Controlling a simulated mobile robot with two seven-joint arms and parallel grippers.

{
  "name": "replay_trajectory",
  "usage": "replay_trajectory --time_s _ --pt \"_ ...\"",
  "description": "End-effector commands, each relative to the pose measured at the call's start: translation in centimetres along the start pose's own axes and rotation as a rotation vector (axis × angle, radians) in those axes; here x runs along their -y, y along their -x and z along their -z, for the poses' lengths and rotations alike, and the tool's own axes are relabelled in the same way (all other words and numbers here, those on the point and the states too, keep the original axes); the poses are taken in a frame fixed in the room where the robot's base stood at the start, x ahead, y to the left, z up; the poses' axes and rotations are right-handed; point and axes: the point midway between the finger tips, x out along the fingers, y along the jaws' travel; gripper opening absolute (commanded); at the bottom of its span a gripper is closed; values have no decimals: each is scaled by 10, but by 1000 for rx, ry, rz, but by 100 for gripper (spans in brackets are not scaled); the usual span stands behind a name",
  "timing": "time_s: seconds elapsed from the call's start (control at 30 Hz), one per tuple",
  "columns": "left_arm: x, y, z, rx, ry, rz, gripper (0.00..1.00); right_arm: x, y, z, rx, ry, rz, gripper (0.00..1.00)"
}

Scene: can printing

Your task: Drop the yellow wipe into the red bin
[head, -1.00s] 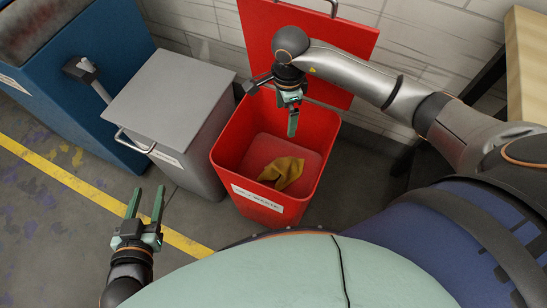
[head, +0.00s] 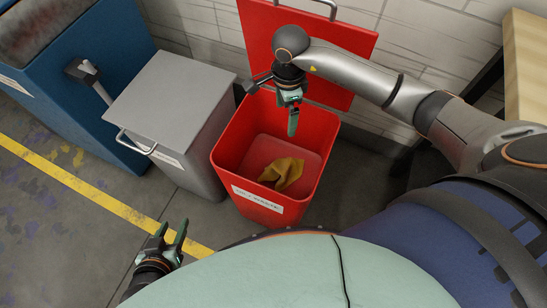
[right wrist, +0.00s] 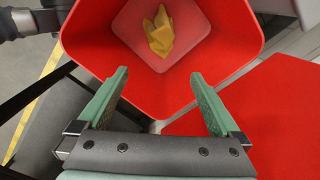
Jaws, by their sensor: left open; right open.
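The yellow wipe (head: 283,172) lies crumpled on the floor of the open red bin (head: 222,170). In the right wrist view the wipe (right wrist: 158,32) is on the bottom of the red bin (right wrist: 95,35), apart from my fingers. My right gripper (head: 292,118) hangs over the back part of the bin's opening, pointing down. In the right wrist view my right gripper (right wrist: 163,98) is open and empty. My left gripper (head: 172,236) is open and empty, low at the left of my body, above the floor.
The red lid (head: 325,60) stands raised against the white brick wall. A grey lidded bin (head: 170,92) stands just left of the red one, with a blue container (head: 75,95) further left. A yellow line (head: 80,188) crosses the floor. A wooden edge (head: 525,60) shows at the right.

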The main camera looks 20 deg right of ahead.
Motion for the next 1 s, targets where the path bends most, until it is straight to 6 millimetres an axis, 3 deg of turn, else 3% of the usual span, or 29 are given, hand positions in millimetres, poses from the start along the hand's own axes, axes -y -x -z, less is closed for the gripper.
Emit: replay_trajectory --time_s 0.3,0.5,0.7,1.0 --pt "-3 5 6 6 3 -4 50 1 80 0 0 0 6 100" --pt "-3 7 8 5 2 -5 50 1 113 0 0 0 3 100" --pt "-4 7 9 5 3 -5 50 0 125 0 -1 0 0 100" --pt "-4 7 9 4 3 -5 50 0 125 0 0 0 -1 100"
